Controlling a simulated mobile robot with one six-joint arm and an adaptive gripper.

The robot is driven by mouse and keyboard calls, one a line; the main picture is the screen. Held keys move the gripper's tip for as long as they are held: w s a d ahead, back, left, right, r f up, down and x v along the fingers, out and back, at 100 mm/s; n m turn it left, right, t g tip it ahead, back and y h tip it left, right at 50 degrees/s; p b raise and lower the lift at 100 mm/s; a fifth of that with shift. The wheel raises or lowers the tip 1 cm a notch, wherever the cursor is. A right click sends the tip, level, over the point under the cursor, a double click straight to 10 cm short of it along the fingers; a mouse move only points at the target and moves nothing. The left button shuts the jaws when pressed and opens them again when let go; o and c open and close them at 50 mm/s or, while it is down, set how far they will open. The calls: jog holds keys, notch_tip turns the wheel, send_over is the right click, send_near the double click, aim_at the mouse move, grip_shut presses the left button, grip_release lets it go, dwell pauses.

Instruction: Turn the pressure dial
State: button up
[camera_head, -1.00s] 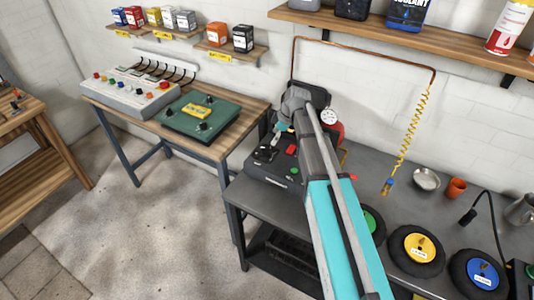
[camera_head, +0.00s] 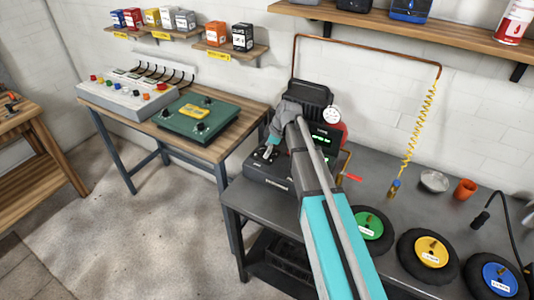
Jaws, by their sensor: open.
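The dark compressor unit (camera_head: 268,176) stands on the left end of the grey bench. The black pressure dial (camera_head: 262,155) is on its top front-left panel, partly covered by my gripper. My gripper (camera_head: 268,152) reaches down over the dial with its fingers apart. The fingertips look close to the dial, but I cannot tell whether they touch it. The round white gauge (camera_head: 332,114) and a small screen with green digits (camera_head: 325,139) are behind my arm. The red and green buttons on the panel are hidden behind my arm.
The bench (camera_head: 385,172) also holds wheels with green (camera_head: 368,226), yellow (camera_head: 428,252) and blue (camera_head: 499,279) hubs, a metal bowl (camera_head: 434,181) and an orange cup (camera_head: 466,190). A coiled yellow hose (camera_head: 418,124) hangs from a copper pipe. A green box (camera_head: 200,118) sits on the left table.

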jog(key=shift+a+f, duration=0.1)
jog(key=shift+f, duration=0.05)
jog(key=c, duration=1.2)
jog(key=shift+o, duration=0.2)
